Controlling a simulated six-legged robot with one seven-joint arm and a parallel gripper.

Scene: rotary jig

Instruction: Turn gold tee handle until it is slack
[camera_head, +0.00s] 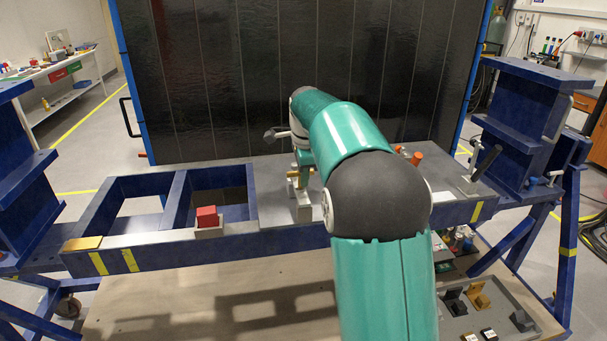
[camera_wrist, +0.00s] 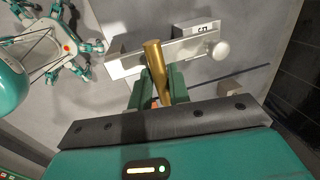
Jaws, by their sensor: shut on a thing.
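The gold tee handle (camera_wrist: 155,62) shows in the wrist view as a gold bar, slightly tilted, standing up between my fingers. My gripper (camera_wrist: 158,82) is shut on it, with one green finger on each side. The handle's lower end is hidden between the fingers and behind the gripper body. A pale metal bar (camera_wrist: 128,64) with a round white knob (camera_wrist: 221,50) lies just beyond the handle.
The blue jig frame (camera_head: 140,258) spans the view, with open bays at left. A red block (camera_head: 207,216) sits on its front rail. Orange cylinders (camera_head: 416,158) and a lever clamp (camera_head: 487,160) stand right of my arm. A dark panel (camera_head: 280,70) stands behind.

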